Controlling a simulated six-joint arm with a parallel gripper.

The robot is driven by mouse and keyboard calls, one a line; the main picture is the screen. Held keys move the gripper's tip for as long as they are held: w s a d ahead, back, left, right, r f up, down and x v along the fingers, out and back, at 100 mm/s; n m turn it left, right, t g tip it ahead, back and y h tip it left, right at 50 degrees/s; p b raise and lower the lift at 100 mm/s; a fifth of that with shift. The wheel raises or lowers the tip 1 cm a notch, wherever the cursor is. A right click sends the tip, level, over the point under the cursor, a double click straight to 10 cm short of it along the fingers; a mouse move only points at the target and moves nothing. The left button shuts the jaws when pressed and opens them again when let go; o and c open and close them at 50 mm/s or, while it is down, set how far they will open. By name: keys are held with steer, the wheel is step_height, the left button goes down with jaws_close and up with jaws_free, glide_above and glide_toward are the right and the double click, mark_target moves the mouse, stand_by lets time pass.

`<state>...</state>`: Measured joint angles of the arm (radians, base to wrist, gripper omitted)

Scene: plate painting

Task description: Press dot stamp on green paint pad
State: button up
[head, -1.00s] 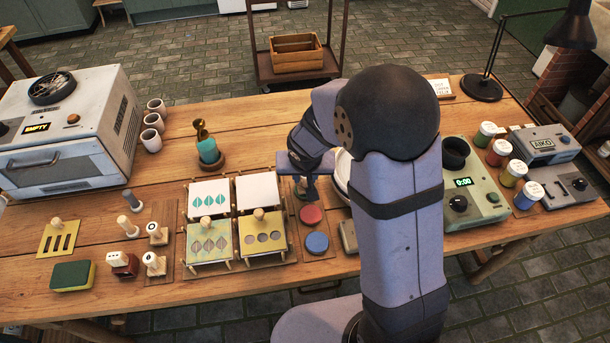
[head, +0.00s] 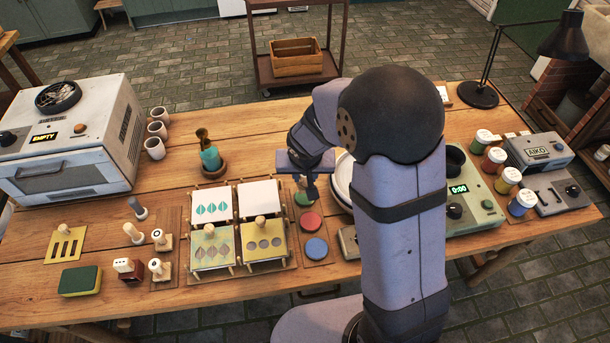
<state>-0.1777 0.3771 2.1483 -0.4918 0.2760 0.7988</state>
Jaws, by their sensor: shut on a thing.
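My gripper (head: 308,185) is above the green paint pad (head: 303,199), at the far end of a row of round pads. It is shut on a small light-coloured stamp (head: 301,184), mostly hidden by the fingers. The stamp is right over the green pad; I cannot tell whether its face touches the paint. The red pad (head: 310,222) and the blue pad (head: 316,248) lie in front of the green one, uncovered.
Framed tiles and stencils (head: 268,240) stand just left of the pads. Several other stamps (head: 157,268) and a sponge (head: 80,281) are further left. A white plate (head: 342,178) is close right of my gripper, partly hidden by my arm.

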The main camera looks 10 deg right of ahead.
steer(key=shift+r+p, duration=0.95)
steer(key=shift+r, duration=0.55)
